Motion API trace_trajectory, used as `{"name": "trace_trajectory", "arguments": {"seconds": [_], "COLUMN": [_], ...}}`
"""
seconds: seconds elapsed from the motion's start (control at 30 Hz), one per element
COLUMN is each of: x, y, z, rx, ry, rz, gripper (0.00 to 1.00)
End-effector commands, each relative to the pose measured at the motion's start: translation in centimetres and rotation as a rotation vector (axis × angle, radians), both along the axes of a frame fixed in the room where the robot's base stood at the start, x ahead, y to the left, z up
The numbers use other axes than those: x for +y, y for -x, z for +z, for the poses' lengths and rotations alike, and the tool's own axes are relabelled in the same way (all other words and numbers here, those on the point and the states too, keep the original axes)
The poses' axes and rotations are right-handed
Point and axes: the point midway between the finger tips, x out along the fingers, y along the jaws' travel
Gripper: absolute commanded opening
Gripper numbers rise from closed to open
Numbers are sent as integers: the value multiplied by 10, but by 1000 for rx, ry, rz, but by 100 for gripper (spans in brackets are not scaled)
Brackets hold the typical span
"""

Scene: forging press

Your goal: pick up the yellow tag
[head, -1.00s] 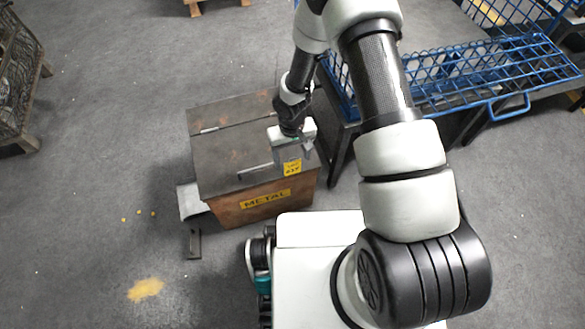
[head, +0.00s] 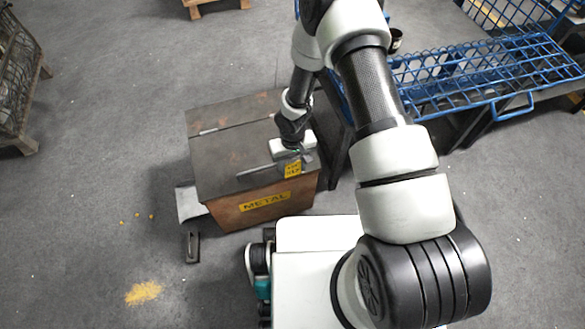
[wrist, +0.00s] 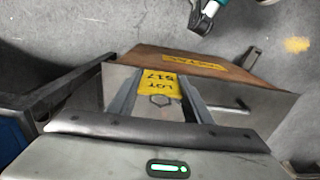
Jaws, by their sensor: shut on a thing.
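The yellow tag (wrist: 160,85), printed "LOT 517", is between the two fingers of my gripper (wrist: 155,90) in the wrist view. In the head view the yellow tag (head: 293,169) shows at the front edge of the box top, below my gripper (head: 296,158). My gripper is shut on the tag. It is low over the right front part of the wooden box marked METAL (head: 222,160). I cannot tell whether the tag touches the box top.
A grey handle bar (head: 256,169) lies on the box top, left of my gripper. A blue wire basket (head: 470,75) stands close on the right. A small dark metal piece (head: 193,247) lies on the floor at the left, where the floor is mostly clear.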

Motion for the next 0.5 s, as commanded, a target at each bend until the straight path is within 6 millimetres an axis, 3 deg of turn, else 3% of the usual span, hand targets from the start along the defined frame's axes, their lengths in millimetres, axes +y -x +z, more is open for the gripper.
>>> {"name": "trace_trajectory", "arguments": {"seconds": [0.27, 0.5], "x": [0, 0], "y": [-1, -2], "z": [7, 53], "rx": [-1, -4], "ry": [0, -2], "rz": [-1, -2], "gripper": [23, 23]}}
